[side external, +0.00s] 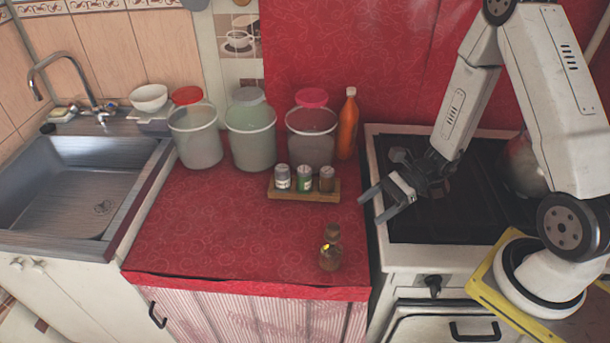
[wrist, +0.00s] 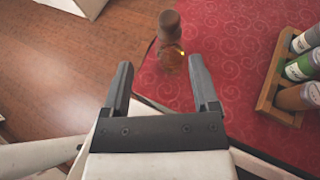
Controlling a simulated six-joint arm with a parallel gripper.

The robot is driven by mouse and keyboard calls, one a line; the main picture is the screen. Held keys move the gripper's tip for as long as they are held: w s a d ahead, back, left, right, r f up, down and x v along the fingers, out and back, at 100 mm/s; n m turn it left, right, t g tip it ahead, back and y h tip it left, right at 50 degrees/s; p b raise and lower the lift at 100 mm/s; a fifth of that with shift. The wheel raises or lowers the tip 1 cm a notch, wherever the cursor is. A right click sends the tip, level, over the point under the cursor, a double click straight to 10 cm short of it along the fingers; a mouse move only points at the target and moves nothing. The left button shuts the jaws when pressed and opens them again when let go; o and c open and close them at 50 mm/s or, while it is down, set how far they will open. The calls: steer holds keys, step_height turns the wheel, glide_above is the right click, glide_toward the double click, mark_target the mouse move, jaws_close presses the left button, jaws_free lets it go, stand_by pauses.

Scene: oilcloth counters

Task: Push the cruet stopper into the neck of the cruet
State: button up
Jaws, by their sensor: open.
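The cruet (side external: 330,258) is a small amber-brown glass bottle standing upright near the front right of the red counter. The brown stopper (side external: 332,231) shows at its top; I cannot tell how deep it sits in the neck. In the wrist view the cruet (wrist: 171,60) and stopper (wrist: 170,22) lie ahead, beyond the fingertips. My gripper (side external: 371,208) is open and empty, above the gap between counter and stove, up and to the right of the cruet in the side view. It also shows in the wrist view (wrist: 161,67). It touches nothing.
A wooden rack (side external: 290,193) with three small jars stands behind the cruet. Large canisters (side external: 251,145) and an orange bottle (side external: 348,125) line the back. The sink (side external: 80,185) is left, the stove (side external: 470,215) right. The counter (side external: 215,235) left of the cruet is clear.

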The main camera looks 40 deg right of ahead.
steer(key=s+r+n+g+h, duration=0.3)
steer(key=s+n+g+h, duration=0.35)
steer(key=n, duration=0.55)
steer(key=w+r+n+t+h, duration=0.4)
steer(key=r+n+t+h, duration=0.1)
steer(key=n, duration=0.4)
steer(key=shift+d+r+h, duration=0.4)
steer(key=shift+r+h, duration=0.05)
steer(key=shift+t, duration=0.25)
